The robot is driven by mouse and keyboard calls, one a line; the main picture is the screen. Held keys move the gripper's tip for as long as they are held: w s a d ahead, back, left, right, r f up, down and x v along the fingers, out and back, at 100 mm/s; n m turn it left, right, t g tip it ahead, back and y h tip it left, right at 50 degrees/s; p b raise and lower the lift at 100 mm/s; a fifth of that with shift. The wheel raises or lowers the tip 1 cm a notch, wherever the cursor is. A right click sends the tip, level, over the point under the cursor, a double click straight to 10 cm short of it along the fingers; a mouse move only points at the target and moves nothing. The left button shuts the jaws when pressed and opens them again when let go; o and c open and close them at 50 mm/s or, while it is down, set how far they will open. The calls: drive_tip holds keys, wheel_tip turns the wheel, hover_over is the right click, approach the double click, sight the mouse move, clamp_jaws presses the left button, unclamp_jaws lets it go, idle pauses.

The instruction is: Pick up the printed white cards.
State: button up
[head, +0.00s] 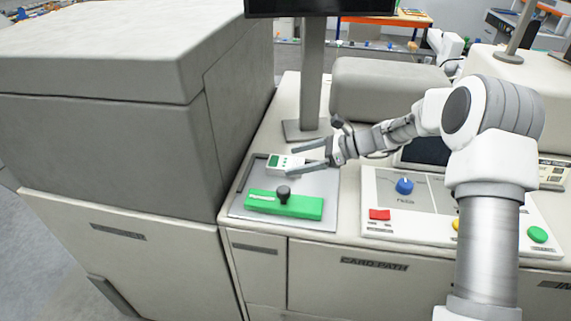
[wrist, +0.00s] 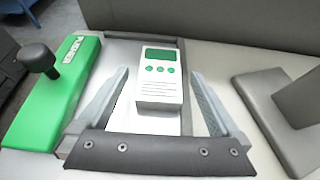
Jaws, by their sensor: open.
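The printed white cards (head: 285,161) form a small stack with a green rectangle and green dots on top. They lie on a grey metal tray (head: 240,208), behind a green block with a black knob. The stack also shows in the wrist view (wrist: 160,92), upright in the middle. My gripper (head: 292,160) is open at the right end of the stack, one finger towards the back and one towards the front. In the wrist view my gripper (wrist: 160,74) has a finger on each side of the stack, with gaps. I cannot tell the fingers' height above the tray.
The green block (head: 300,206) shows at the left in the wrist view (wrist: 60,90). A monitor post (head: 312,80) with its foot stands behind the tray. A big grey cabinet (head: 100,120) rises at the left. A button panel (head: 440,225) lies at the right.

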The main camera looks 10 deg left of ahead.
drive_tip(key=shift+x, duration=1.2)
drive_tip(key=c, duration=1.3)
drive_tip(key=shift+c, duration=1.2)
drive_tip(key=shift+r, duration=0.15)
